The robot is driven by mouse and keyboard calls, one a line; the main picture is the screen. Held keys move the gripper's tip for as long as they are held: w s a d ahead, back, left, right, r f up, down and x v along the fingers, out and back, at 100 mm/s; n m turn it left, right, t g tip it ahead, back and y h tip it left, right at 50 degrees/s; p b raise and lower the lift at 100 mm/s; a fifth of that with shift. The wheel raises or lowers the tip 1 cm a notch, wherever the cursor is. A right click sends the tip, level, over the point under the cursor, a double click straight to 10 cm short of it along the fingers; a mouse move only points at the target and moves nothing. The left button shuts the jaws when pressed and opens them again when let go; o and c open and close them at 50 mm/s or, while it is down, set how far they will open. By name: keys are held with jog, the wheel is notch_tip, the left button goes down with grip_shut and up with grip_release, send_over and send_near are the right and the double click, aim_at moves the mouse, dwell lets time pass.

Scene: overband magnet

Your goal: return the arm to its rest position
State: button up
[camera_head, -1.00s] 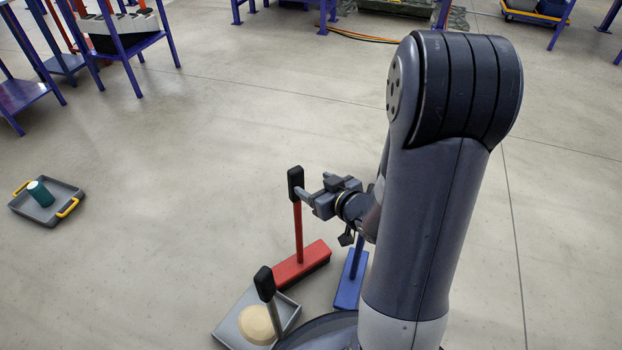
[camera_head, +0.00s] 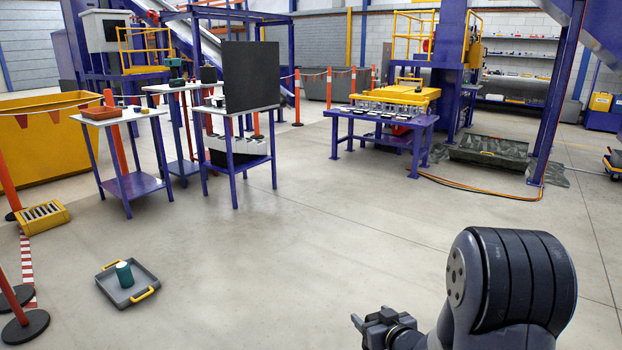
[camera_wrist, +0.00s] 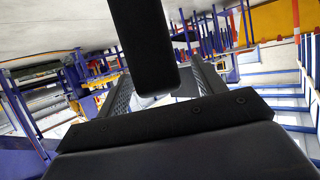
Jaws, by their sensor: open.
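My gripper (camera_head: 357,322) shows at the bottom edge of the head view, left of my arm's large dark joint. It points left in the picture, and the edge cuts off what lies below it. In the wrist view my gripper (camera_wrist: 160,88) has its two grey fingers apart, so it is open. A dark upright block (camera_wrist: 146,45) comes down from the top of the wrist view, in front of the fingers. I cannot tell whether it is a tool's handle or whether it touches them.
A grey tray (camera_head: 108,285) with yellow handles and a teal cylinder (camera_head: 124,274) lies on the floor at left. Purple-legged tables (camera_head: 383,130) stand farther back. Barrier posts (camera_head: 14,297) line the left edge. The middle floor is clear.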

jog(key=shift+r+p, duration=1.55)
jog(key=shift+r, duration=0.9)
